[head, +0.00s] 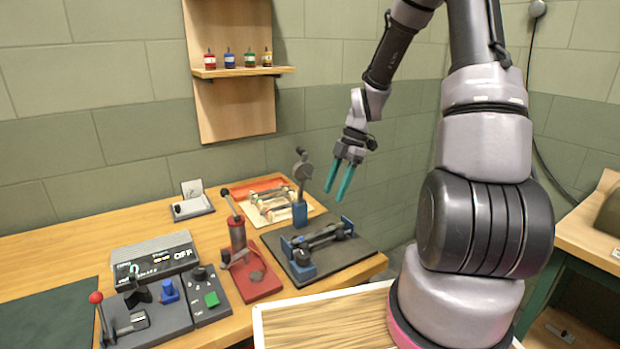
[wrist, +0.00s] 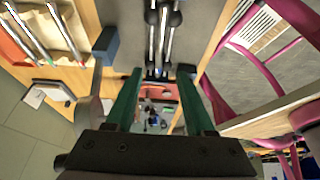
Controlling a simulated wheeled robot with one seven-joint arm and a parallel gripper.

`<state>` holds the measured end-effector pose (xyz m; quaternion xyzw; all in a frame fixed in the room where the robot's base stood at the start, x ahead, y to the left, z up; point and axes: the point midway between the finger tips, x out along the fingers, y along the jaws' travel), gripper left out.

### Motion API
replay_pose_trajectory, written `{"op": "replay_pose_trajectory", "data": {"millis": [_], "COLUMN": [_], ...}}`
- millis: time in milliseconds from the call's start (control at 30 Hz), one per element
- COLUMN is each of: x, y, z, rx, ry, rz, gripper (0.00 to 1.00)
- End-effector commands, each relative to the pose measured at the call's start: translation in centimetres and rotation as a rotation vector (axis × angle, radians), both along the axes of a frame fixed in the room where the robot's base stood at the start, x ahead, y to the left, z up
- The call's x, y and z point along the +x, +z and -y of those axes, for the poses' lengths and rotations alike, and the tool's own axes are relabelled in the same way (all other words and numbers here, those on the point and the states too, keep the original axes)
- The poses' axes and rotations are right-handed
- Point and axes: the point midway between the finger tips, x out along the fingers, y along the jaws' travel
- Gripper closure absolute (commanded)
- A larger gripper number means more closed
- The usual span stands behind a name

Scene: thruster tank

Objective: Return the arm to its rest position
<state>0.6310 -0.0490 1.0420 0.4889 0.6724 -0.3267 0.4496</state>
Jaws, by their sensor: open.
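My arm (head: 485,150) rises from my base at the right of the head view and bends over at the top. My gripper (head: 340,178) hangs from it with its teal fingers pointing down. The fingers are apart with nothing between them. In the wrist view the two green fingers of my gripper (wrist: 155,90) also stand apart and empty. The gripper is in the air above the right end of the workbench, above and to the right of a black fixture plate (head: 350,253) with blue clamps. It touches nothing that I can see.
The wooden workbench (head: 60,235) holds a red lever press (head: 258,275), a display box (head: 150,258) reading OFF, a switch panel (head: 205,300) and an orange tray (head: 265,186). A wall shelf (head: 240,72) carries several small bottles. Another bench (head: 590,225) stands at the right.

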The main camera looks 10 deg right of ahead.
Motion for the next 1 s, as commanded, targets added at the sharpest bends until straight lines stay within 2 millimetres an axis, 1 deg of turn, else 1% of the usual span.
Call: {"op": "replay_pose_trajectory", "data": {"millis": [67, 167, 267, 400, 467, 600, 667, 800, 900, 1000], "x": [0.0, -0.2, -0.6, -1.9, -2.7, -4.9, -6.0, -9.1, -11.4, -13.5], "y": [0.3, 1.8, 4.7, 9.8, 12.0, 16.7, 18.7, 22.7, 25.0, 26.8], "z": [0.0, 0.2, 0.5, 0.8, 0.8, 0.8, 0.8, 0.7, 0.7, 0.7], "rx": [-0.009, -0.044, -0.102, -0.167, -0.176, -0.149, -0.116, 0.008, 0.129, 0.251], "ry": [-0.015, -0.092, -0.255, -0.575, -0.72, -1.06, -1.205, -1.533, -1.745, -1.914], "rz": [0.0, -0.003, -0.005, 0.006, 0.013, 0.028, 0.03, 0.013, -0.026, -0.081], "gripper": [0.46, 0.46, 0.46, 0.46, 0.46, 0.46, 0.46, 0.46, 0.46, 0.46]}}
